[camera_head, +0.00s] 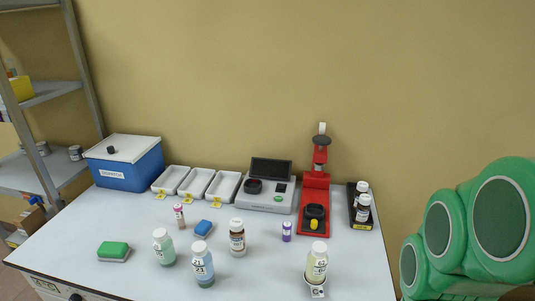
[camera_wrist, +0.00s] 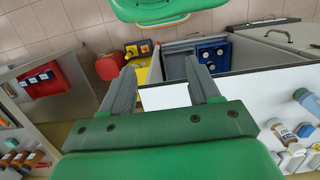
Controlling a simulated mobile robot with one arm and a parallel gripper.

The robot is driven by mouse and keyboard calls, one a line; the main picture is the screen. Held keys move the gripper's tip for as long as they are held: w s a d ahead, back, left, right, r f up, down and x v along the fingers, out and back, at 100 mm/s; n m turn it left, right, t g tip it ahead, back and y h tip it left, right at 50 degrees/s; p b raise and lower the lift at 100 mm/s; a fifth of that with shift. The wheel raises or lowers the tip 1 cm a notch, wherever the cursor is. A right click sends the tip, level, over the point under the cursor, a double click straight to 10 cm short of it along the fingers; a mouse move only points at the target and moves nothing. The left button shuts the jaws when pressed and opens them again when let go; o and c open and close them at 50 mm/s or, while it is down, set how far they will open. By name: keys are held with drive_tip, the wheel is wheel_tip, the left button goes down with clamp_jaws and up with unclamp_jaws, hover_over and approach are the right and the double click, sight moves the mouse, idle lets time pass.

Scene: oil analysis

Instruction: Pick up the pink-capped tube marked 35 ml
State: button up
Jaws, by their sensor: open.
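The pink-capped tube (camera_head: 179,216) stands upright on the white table, in the left-middle part of the head view, in front of the small white trays. Its label is too small to read. A short purple-capped vial (camera_head: 287,231) stands farther right. My gripper (camera_wrist: 160,68) is open in the wrist view, with nothing between its two grey fingers. It is not in the head view, where only my green arm shows at the right. I cannot make out the pink-capped tube in the wrist view.
A green sponge (camera_head: 114,251) lies left. A red press (camera_head: 314,190) and a blue box (camera_head: 126,165) stand behind.

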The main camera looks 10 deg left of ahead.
drive_tip(key=shift+r, duration=2.4)
drive_tip(key=w+a+n+t, duration=0.2)
drive_tip(key=w+a, duration=0.1)
drive_tip(key=w, duration=0.7)
drive_tip(key=w+a+n+t, duration=0.1)
drive_tip(key=w+a+t, duration=0.25)
drive_tip(key=w, duration=0.65)
drive_tip(key=w+a+n+t+y, duration=0.1)
drive_tip(key=w+a+n, duration=0.1)
drive_tip(key=w+a, duration=0.65)
drive_tip(key=n+t+y, duration=0.3)
drive_tip(key=n+y, duration=0.4)
drive_tip(key=y, duration=0.3)
hover_over(176, 207)
drive_tip(key=s+d, duration=0.3)
drive_tip(key=d, duration=0.2)
drive_tip(key=shift+g, duration=0.25)
drive_tip(key=f, duration=1.6)
drive_tip(key=shift+a, duration=0.2)
drive_tip(key=shift+x, duration=1.4)
drive_tip(key=shift+w+x, duration=0.15)
drive_tip(key=shift+x, duration=1.15)
drive_tip(key=shift+w+x, duration=0.15)
drive_tip(key=shift+x, duration=1.1)
drive_tip(key=shift+d+r, duration=0.1)
drive_tip(key=shift+r, duration=0.05)
drive_tip(key=c, duration=1.1)
